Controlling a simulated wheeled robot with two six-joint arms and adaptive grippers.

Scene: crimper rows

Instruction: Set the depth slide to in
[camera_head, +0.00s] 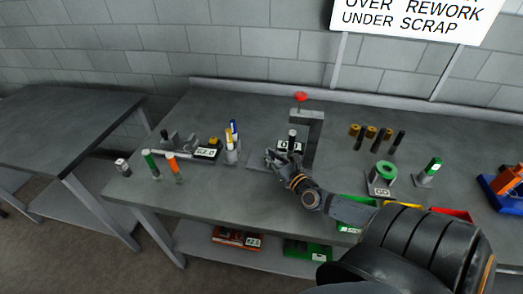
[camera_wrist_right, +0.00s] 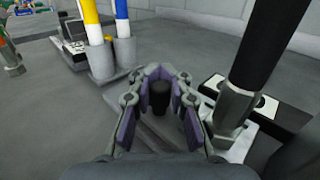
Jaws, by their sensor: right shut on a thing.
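The crimper (camera_head: 312,132) stands upright on the middle of the bench, with a red knob (camera_head: 300,97) on top and a small display at its foot. My right gripper (camera_head: 277,160) is at the left front of the crimper's base. In the right wrist view, my right gripper (camera_wrist_right: 160,85) is shut on a small black knob (camera_wrist_right: 160,99), which appears to be the depth slide's handle. The knob stands upright between the fingers. The slide's track is mostly hidden beneath the fingers, so I cannot tell its setting. My left gripper is not in view.
Brass and dark cylinders (camera_head: 370,132) and a green ring on a stand (camera_head: 383,174) are at right.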

